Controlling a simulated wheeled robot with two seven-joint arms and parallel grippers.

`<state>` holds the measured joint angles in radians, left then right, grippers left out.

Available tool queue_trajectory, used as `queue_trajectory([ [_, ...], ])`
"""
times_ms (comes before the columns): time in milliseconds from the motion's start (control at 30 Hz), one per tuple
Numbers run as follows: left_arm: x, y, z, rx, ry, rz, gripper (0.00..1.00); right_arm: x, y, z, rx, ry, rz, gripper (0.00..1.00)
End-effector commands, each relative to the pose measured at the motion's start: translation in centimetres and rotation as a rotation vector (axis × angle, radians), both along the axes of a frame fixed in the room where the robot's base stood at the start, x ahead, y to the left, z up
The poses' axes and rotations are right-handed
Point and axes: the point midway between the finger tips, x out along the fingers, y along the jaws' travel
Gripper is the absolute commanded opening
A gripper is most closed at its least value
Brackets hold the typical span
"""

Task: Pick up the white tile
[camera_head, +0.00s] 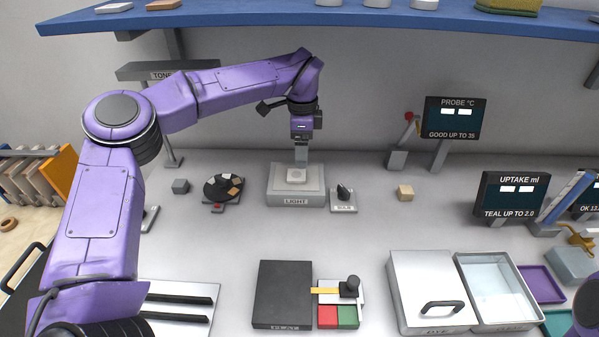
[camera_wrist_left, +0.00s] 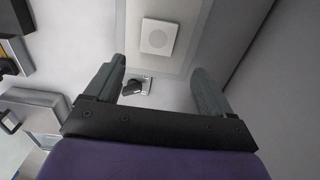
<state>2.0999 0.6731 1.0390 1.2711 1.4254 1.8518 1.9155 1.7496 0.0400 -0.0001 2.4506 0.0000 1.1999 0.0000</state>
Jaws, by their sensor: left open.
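The white tile (camera_head: 296,176) lies on top of the grey box labelled LIGHT (camera_head: 296,197). In the left wrist view the tile (camera_wrist_left: 158,37) is a pale square with a faint round mark in its middle. My left gripper (camera_head: 301,160) hangs above the tile, pointing down. In the left wrist view its two fingers (camera_wrist_left: 160,80) are apart with nothing between them, and the tile shows beyond them. The tile is not held. Of my right arm only a purple piece shows at the lower right edge of the head view; its gripper is out of view.
A small dial box (camera_head: 343,200) stands right of the light box, and a dark round plate with chips (camera_head: 223,187) stands left. A wooden cube (camera_head: 405,192) sits further right. A black plate (camera_head: 283,294) and a lidded grey box (camera_head: 425,290) are in front. A blue shelf (camera_head: 250,14) runs overhead.

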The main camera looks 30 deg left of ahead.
Motion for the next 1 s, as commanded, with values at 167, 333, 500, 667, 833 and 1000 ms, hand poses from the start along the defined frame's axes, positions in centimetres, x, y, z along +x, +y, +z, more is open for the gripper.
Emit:
queue_trajectory([
  [167,-0.3,0.0,-2.0,0.000,0.003,0.000,0.83,0.0,0.0,1.0,0.000,-0.001,0.000,0.98],
  [333,-0.7,-0.3,-5.1,0.000,0.003,-0.002,0.83,0.0,0.0,2.3,0.000,-0.001,0.000,0.98],
  [500,-0.6,-0.4,-6.4,-0.001,0.000,-0.002,0.83,0.0,0.0,2.4,0.000,-0.001,0.000,0.98],
  [667,-0.6,-0.4,-6.4,0.000,-0.001,-0.003,0.80,0.0,0.0,2.3,0.000,-0.001,0.000,0.98],
  [833,-0.6,-0.4,-6.4,0.000,-0.001,-0.003,0.24,0.0,0.0,2.3,0.000,-0.001,0.000,0.98],
  [1000,-0.6,-0.4,-6.4,0.000,-0.001,-0.003,0.17,0.0,0.0,2.3,0.000,-0.001,0.000,0.98],
])
